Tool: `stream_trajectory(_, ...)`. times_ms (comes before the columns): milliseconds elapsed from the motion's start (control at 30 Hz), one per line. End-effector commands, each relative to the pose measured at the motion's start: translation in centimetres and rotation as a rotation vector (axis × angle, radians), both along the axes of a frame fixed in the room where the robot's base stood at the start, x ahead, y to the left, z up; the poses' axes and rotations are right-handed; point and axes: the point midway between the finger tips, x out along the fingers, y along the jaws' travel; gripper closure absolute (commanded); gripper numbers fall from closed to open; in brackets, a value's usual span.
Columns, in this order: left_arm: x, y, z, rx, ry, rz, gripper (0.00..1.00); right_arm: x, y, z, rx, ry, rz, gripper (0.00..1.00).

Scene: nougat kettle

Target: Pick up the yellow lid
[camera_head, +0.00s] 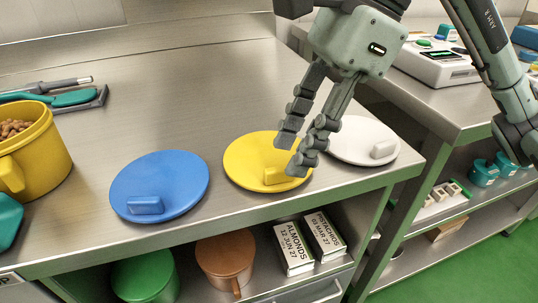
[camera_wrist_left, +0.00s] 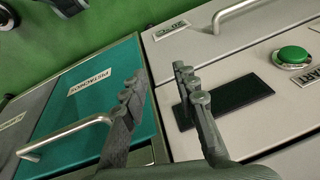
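The yellow lid (camera_head: 245,165) lies flat on the steel counter between a blue lid and a white lid, with its block handle (camera_head: 276,175) towards the front. My right gripper (camera_head: 291,158) is over the lid's right side, close to the handle. Its two fingers are apart and nothing shows between them; they hide part of the lid. I cannot tell whether the fingertips touch it. My left gripper (camera_wrist_left: 160,84) shows only in the left wrist view, open and empty, before a teal drawer and a grey panel.
The blue lid (camera_head: 160,185) and white lid (camera_head: 362,141) lie on either side. A yellow pot (camera_head: 45,150) holding brown pieces stands at the left. The counter's front edge (camera_head: 235,215) runs just before the lids. The teal drawer (camera_wrist_left: 100,85) and a green button (camera_wrist_left: 291,57) face my left gripper.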

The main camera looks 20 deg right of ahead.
Motion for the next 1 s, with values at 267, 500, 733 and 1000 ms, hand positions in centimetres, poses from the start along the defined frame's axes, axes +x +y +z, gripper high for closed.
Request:
stream_trajectory(267, 0.5, -0.2, -0.4, -0.008, -0.009, 0.002, 0.71, 0.2, 1.3, -3.0, 0.001, 0.001, 0.002, 0.66)
stream_trajectory(500, 0.6, -0.3, -0.4, -0.008, -0.009, 0.002, 0.71, 0.2, 1.3, -3.1, 0.001, 0.0, 0.001, 0.67)
stream_trajectory(733, 0.7, -0.3, -0.2, -0.007, -0.012, 0.002, 0.71, 0.2, 1.3, -3.1, 0.001, 0.0, 0.001, 0.95)
stream_trajectory(1000, 0.7, -0.2, -0.2, -0.006, -0.013, 0.0, 0.71, 0.2, 1.3, -3.0, 0.002, 0.0, 0.001, 1.0)
